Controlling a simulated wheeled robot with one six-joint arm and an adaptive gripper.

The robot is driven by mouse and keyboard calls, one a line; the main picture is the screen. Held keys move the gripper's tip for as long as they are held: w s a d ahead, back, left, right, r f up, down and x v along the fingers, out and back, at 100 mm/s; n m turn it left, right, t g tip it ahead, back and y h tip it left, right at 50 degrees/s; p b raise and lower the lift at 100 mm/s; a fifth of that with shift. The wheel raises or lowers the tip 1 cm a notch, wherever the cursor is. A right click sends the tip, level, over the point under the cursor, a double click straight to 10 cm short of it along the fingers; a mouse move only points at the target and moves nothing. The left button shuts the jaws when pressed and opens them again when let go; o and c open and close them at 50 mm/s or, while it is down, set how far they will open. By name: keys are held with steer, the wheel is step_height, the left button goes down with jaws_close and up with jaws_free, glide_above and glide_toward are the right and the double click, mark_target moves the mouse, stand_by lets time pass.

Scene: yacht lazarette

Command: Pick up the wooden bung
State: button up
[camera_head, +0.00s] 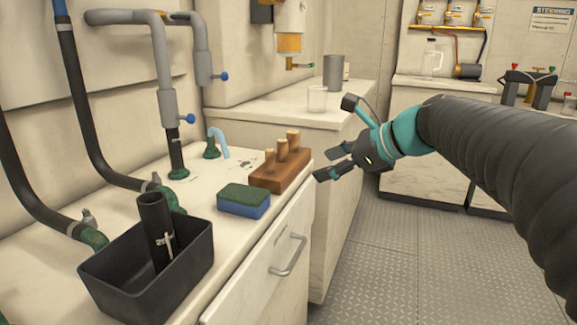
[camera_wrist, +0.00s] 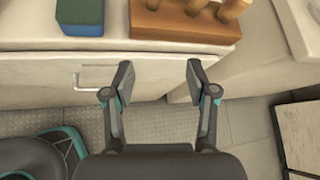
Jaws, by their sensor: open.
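Several wooden bungs, one of them this bung (camera_head: 281,150), stand upright in a brown wooden block (camera_head: 265,182) on the near counter. I cannot tell which one the task means. My gripper (camera_head: 333,166) is open and empty, just right of the block, beyond the counter's front edge. In the wrist view its two fingers (camera_wrist: 158,75) are spread apart, with the drawer front and floor behind them.
A green and blue sponge (camera_head: 243,203) lies left of the block. A black bin (camera_head: 185,270) holding a dark tube stands at the near left. Hoses and pipes rise behind. A clear cup (camera_head: 317,98) and grey canister (camera_head: 333,72) stand on the far counter. The drawer handle (camera_head: 288,257) sticks out.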

mark_target(287, 149)
steer(key=w+a+m, duration=0.1)
steer(key=w+a, duration=0.1)
steer(key=w, duration=0.1)
steer(key=w+a+m+y+b, duration=0.1)
steer(key=w+a, duration=0.1)
steer(key=w, duration=0.1)
steer(key=w+a+m, duration=0.1)
steer(key=w+a, duration=0.1)
steer(key=w, duration=0.1)
steer(key=shift+w+f+m+t+y, duration=0.3)
steer(key=shift+f+m+y, duration=0.1)
steer(key=shift+w+r+b+x, duration=0.15)
steer(key=shift+b+x, duration=0.15)
steer(key=shift+x, duration=1.1)
steer(key=shift+w+r+b+x, duration=0.1)
steer(key=shift+b+x, duration=0.15)
steer(key=shift+x, duration=1.15)
steer(key=c, duration=1)
